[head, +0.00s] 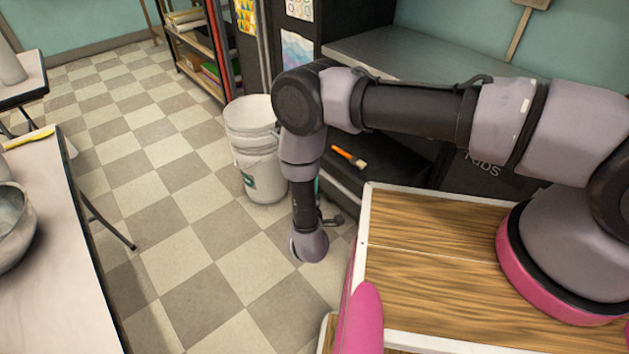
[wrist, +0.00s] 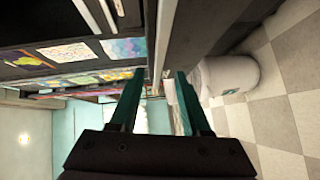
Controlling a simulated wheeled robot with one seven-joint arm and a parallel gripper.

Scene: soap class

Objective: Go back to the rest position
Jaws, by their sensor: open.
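My arm stretches left from its pink-ringed base in the head view, bends at the elbow and hangs down beside the wooden deck. In the wrist view my gripper (wrist: 157,76) is open, with its two dark green fingers apart and nothing visible between them. In the head view the gripper is mostly hidden behind my arm, with only a sliver of green showing. The white bucket (head: 262,165) stands on the floor close behind the hanging arm. It also shows right of the fingers in the wrist view (wrist: 231,76).
A brush with an orange handle (head: 345,155) lies on a dark shelf behind the arm. A table (head: 55,240) with a metal bowl (head: 12,225) stands at the left. A shelf rack (head: 195,50) stands at the back. The checkered floor (head: 165,190) between table and bucket is clear.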

